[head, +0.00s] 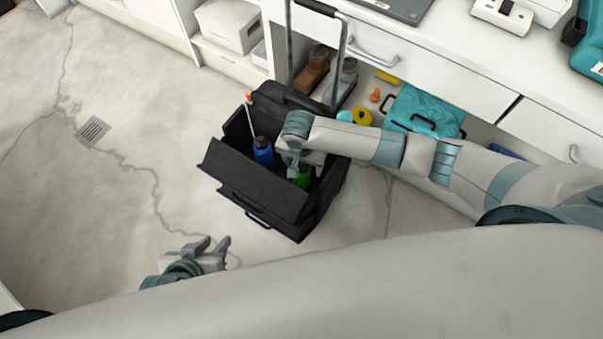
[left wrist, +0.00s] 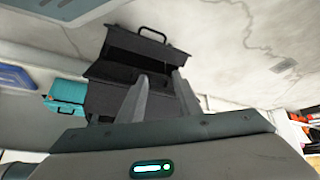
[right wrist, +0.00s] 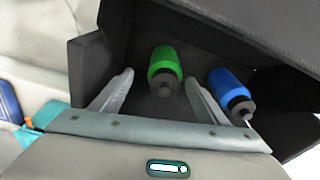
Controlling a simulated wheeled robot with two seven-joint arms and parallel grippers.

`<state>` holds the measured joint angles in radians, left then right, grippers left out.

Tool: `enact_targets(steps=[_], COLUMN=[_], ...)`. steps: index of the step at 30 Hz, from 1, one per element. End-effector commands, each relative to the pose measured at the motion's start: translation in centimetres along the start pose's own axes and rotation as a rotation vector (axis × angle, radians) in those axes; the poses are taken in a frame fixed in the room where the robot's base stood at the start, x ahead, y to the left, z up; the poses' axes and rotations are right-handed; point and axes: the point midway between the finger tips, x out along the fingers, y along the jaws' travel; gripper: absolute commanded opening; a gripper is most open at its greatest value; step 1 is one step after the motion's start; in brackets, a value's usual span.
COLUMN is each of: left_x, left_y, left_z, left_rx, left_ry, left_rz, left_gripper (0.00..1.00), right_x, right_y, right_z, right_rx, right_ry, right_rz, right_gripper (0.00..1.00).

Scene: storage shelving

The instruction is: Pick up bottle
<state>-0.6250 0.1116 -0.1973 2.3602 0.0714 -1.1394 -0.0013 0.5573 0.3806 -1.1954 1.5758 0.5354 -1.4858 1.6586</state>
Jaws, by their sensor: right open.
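A blue bottle (head: 263,151) with a dark cap and a green bottle (head: 301,177) are inside an open black case (head: 255,190) on the floor. My right gripper (head: 296,172) reaches over the case at the green bottle and partly hides it. In the right wrist view the green bottle (right wrist: 164,66) lies between and just beyond the open fingers (right wrist: 160,95). The blue bottle (right wrist: 229,88) lies beside the right-hand finger. My left gripper (head: 218,250) is open and empty above the floor, left of the case; its fingers also show in the left wrist view (left wrist: 160,97).
The case's telescopic handle (head: 340,60) rises behind it. A white cabinet (head: 440,62) with drawers and lower shelves stands behind and to the right. The floor at left is clear around a drain (head: 92,131).

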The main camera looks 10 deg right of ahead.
Motion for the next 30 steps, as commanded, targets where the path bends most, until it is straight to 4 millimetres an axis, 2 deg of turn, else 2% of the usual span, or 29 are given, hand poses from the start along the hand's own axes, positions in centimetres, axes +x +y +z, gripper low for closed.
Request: enact_targets(steps=[11,22,30], left_x=[0.2,0.5,0.4], left_y=[0.0,1.7,1.9], left_z=[0.0,-1.4,-1.7], left_rx=[-0.001,-0.006,-0.008], left_ry=[0.003,0.113,0.131], left_rz=[0.001,0.046,0.052], left_gripper=[0.31,0.31,0.31], right_x=[0.4,4.5,5.1], right_y=[-0.1,-0.8,-0.8], right_z=[0.0,-0.3,-0.3], right_rx=[0.000,-0.001,-0.001], right_ry=[0.000,0.000,0.000], right_rz=[0.000,0.000,-0.001], right_gripper=[0.68,0.68,0.68])
